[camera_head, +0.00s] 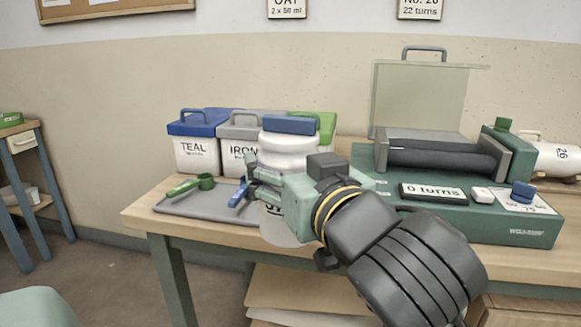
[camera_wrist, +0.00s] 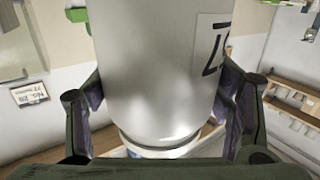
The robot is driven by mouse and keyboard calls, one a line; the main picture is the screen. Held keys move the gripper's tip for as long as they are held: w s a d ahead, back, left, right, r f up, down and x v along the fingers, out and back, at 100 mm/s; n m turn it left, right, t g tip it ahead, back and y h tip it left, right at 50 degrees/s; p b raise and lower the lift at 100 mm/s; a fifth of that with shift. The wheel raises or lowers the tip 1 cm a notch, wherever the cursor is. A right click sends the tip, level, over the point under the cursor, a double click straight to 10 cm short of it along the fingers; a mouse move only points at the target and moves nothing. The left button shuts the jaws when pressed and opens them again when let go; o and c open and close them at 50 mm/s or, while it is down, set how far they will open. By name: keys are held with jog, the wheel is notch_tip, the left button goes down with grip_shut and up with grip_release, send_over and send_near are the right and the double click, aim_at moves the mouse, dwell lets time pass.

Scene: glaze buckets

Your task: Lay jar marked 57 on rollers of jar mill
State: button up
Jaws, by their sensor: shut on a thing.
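My gripper (camera_head: 266,186) is shut on a white jar (camera_head: 289,150) with a blue lid. The jar stands upright in the grip, left of the jar mill (camera_head: 500,218). In the wrist view the jar (camera_wrist: 150,70) fills the middle between my two fingers. Part of its label (camera_wrist: 212,45) shows there with a digit like a 7, upside down; the rest is cut off. The jar mill has a green base and dark rollers (camera_head: 440,158). Its clear cover (camera_head: 420,98) is raised behind them. I see no jar on the rollers.
Behind the held jar stand a TEAL bucket (camera_head: 197,154) and an IRON bucket (camera_head: 236,158), with a green lid (camera_head: 328,124) beside them. A grey tray (camera_head: 190,208) holds a green scoop (camera_head: 190,185) and a blue one (camera_head: 238,192). A jar marked 26 (camera_head: 560,159) lies right of the mill.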

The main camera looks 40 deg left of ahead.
aim_at(292, 132)
jog(key=shift+r+p, duration=2.4)
jog(key=shift+r, duration=0.2)
